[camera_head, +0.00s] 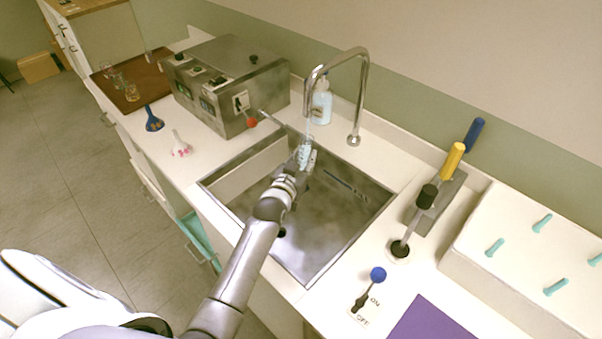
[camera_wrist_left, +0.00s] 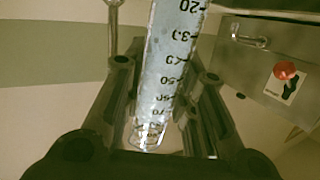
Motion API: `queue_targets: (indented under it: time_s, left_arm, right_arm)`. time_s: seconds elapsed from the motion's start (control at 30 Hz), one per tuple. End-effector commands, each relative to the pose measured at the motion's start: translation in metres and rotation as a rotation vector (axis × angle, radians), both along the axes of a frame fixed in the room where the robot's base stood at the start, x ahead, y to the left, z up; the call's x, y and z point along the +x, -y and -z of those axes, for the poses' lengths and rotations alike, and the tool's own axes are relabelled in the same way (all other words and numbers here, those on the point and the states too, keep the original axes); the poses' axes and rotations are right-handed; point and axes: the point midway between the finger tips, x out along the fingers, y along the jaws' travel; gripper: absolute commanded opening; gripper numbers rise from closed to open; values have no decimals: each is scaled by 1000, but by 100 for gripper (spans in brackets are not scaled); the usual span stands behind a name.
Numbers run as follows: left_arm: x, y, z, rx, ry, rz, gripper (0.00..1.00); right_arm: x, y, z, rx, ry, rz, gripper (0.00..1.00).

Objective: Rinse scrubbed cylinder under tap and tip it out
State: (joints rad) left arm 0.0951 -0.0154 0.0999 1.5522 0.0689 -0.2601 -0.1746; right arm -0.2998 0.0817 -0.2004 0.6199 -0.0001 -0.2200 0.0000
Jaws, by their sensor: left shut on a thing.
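My left gripper (camera_head: 307,162) is over the far part of the sink and shut on a clear graduated cylinder (camera_head: 303,150). In the left wrist view the cylinder (camera_wrist_left: 168,70), with dark scale marks and numbers, stands between the fingers and looks pale and cloudy. The tap (camera_head: 361,85) is a curved metal spout whose end is above the cylinder. A thin pale streak, perhaps water, runs between spout and cylinder. The steel sink (camera_head: 320,225) lies below. A lever with a blue knob (camera_head: 377,274) stands by an ON/OFF label. My right gripper is not in view.
A metal box with a red knob (camera_head: 225,85) stands left of the sink, close to my gripper. Brushes (camera_head: 453,160) and a white peg board (camera_head: 515,270) are at right. Blue and pink-based items (camera_head: 154,120) stand at left.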

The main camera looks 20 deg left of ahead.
Motion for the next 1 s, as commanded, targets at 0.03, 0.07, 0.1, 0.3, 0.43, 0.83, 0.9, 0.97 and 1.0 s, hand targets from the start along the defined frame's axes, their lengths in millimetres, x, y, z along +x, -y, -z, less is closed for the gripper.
queue_targets:
  time_s: [0.03, 0.07, 0.1, 0.3, 0.43, 0.83, 0.9, 0.97, 1.0]
  left_arm:
    - [0, 0, -1, 0, 2, 0, 1]
    - [0, 0, -1, 0, 2, 0, 1]
    - [0, 0, -1, 0, 2, 0, 1]
    - [-3, -1, -1, 1, 1, -1, 1]
    - [-14, -6, -3, 2, 0, -1, 1]
    - [-52, -18, -3, 1, 0, 0, 1]
    - [-59, -20, -3, 1, 1, 0, 1]
    - [-65, -23, -2, 2, 0, 0, 1]
    - [-69, -24, -2, 3, -1, 0, 1]
  right_arm:
    - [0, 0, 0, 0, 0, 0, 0]
    - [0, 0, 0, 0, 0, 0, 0]
    - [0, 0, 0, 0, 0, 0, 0]
    - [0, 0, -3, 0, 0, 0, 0]
    - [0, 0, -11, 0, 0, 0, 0]
    - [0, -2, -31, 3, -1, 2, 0]
    - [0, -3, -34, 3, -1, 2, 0]
    - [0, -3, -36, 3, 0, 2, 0]
    - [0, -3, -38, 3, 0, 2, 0]
